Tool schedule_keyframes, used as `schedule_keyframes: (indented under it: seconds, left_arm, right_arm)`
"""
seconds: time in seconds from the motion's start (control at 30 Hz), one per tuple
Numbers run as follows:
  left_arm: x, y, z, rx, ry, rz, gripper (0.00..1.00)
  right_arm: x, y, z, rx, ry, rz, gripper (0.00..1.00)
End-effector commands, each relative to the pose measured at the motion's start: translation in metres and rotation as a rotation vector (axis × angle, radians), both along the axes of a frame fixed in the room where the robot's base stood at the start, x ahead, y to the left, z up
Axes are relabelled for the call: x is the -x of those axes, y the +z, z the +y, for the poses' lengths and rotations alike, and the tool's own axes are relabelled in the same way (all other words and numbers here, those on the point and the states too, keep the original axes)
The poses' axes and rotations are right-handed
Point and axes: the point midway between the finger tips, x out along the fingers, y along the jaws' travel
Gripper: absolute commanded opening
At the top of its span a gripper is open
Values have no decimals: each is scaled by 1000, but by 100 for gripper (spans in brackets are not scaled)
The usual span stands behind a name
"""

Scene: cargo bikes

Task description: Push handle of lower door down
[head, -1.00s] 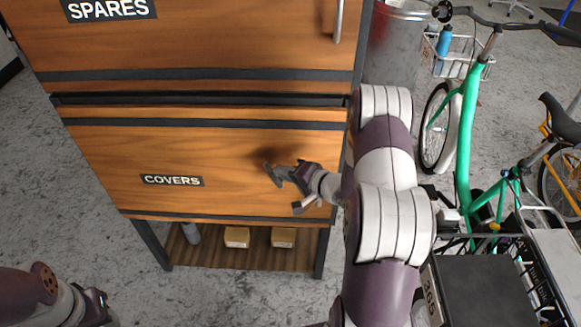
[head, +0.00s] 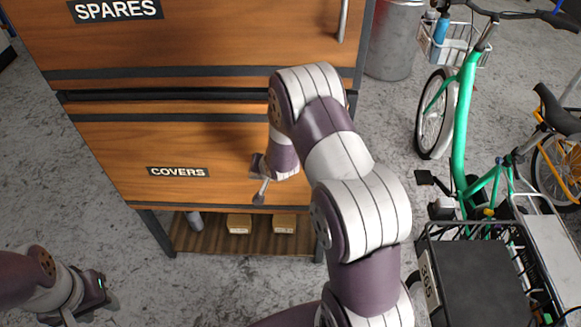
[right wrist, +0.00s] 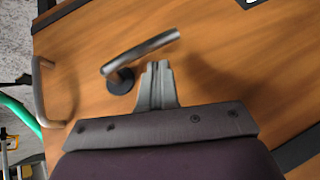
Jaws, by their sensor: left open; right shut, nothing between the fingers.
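The lower door (head: 130,145) is a wooden panel labelled COVERS in the head view. A grey metal lever handle (right wrist: 145,50) on a dark round base shows in the right wrist view; it sits slanted on the wood. My right gripper (right wrist: 157,66) is shut and empty, its tips close by the lever. I cannot tell whether they touch it. In the head view my right gripper (head: 262,190) is in front of the lower door, right of the label; I cannot make out the lever there. My left gripper (head: 92,302) is open at the lower left, away from the cabinet.
The upper door (head: 210,40) is labelled SPARES and has an upright bar handle (head: 343,20). A curved bar (right wrist: 42,90) shows at the left in the right wrist view. Below is a shelf with small boxes (head: 239,224). A green bike (head: 462,110) stands at right.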

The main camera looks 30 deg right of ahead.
Motion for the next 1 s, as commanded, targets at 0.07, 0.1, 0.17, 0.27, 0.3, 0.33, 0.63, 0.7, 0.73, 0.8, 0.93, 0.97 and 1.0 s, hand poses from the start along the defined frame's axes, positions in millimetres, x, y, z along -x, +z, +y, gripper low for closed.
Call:
schedule_keyframes:
  seconds: [0.07,0.1,0.17,0.27,0.3,0.33,0.63,0.7,0.73,0.8,0.93,0.97,1.0]
  left_arm:
    - [0,-5,0,0,0,0,41]
    - [0,-7,0,0,0,0,41]
    - [0,-8,0,0,0,0,41]
    - [0,-10,0,0,0,0,41]
    - [0,-11,0,0,0,0,41]
    - [0,-11,0,0,0,0,41]
    - [0,-14,0,0,0,0,41]
    - [0,-14,0,0,0,0,41]
    - [0,-14,0,0,0,0,41]
    - [0,-14,0,0,0,0,41]
    - [0,-14,0,0,0,0,41]
    - [0,-14,0,0,0,0,41]
    - [0,-14,0,0,0,0,41]
  right_arm:
    - [-1,-5,1,0,0,-1,0]
    - [-2,-6,2,0,0,-2,0]
    - [-2,-8,3,0,-1,-2,0]
    - [-3,-11,4,-1,-1,-1,0]
    - [-3,-12,5,-1,-1,-1,0]
    - [-3,-13,5,-1,-1,-1,0]
    - [-5,-17,7,-1,0,-3,0]
    - [-5,-17,7,-1,0,-3,0]
    - [-5,-17,7,-1,0,-3,0]
    - [-5,-17,7,-1,0,-2,0]
    - [-4,-17,7,-1,-1,-1,0]
    - [-4,-17,7,-1,-1,-1,0]
    - [-4,-18,7,-1,-1,-1,0]
